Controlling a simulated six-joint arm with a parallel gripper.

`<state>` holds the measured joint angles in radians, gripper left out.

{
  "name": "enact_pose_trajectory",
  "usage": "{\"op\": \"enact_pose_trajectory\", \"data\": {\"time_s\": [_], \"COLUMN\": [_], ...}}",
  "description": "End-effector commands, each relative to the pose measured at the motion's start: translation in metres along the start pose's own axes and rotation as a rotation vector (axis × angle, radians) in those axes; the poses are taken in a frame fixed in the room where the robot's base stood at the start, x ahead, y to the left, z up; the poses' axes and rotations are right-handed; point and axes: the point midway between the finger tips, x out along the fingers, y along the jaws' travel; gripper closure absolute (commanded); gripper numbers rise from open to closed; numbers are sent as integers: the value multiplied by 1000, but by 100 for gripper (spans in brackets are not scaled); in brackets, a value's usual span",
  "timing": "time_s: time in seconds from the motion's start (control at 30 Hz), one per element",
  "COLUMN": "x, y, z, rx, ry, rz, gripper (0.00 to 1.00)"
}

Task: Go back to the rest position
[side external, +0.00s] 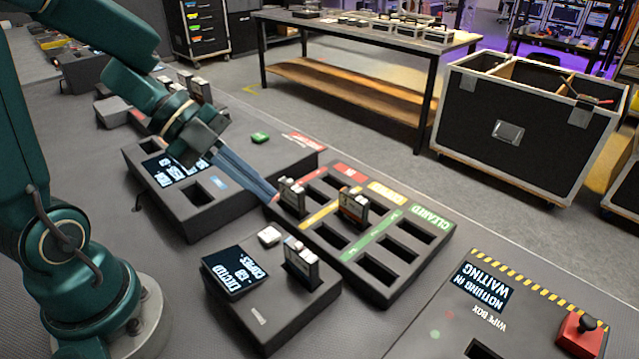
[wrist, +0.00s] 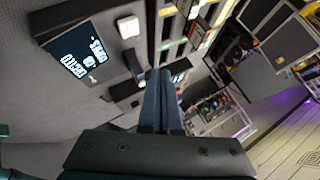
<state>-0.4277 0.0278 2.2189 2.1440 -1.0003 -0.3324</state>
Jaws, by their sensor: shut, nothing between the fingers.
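My gripper (side external: 273,197) has its long blue-grey fingers together, with nothing between them. In the side external view they slant down to the right from my wrist, and the tips appear beside the near-left corner of the slotted tray (side external: 400,291). A small upright cartridge (side external: 291,196) stands in the tray just right of the tips; I cannot tell whether they touch. Another cartridge (side external: 353,206) stands in a middle slot. In the wrist view my gripper (wrist: 159,72) points away from the camera, fingers closed, hiding part of the tray.
A box with a lit screen and a cartridge (side external: 301,264) stands in front of the tray. Another screen box (side external: 187,216) lies under my wrist. Space above the tray's right half is clear.

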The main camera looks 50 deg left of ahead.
Motion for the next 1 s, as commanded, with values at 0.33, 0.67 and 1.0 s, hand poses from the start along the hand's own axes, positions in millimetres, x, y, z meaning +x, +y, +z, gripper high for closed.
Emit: {"op": "enact_pose_trajectory", "data": {"time_s": [0.33,0.67,1.0], "x": [-30,-96,-65], "y": [-104,-114,10], "z": [-53,-29,-32], "rx": [-29,-644,-1406], "ry": [-102,-298,-456], "rz": [-557,-983,-658], "gripper": [100,100,100]}}
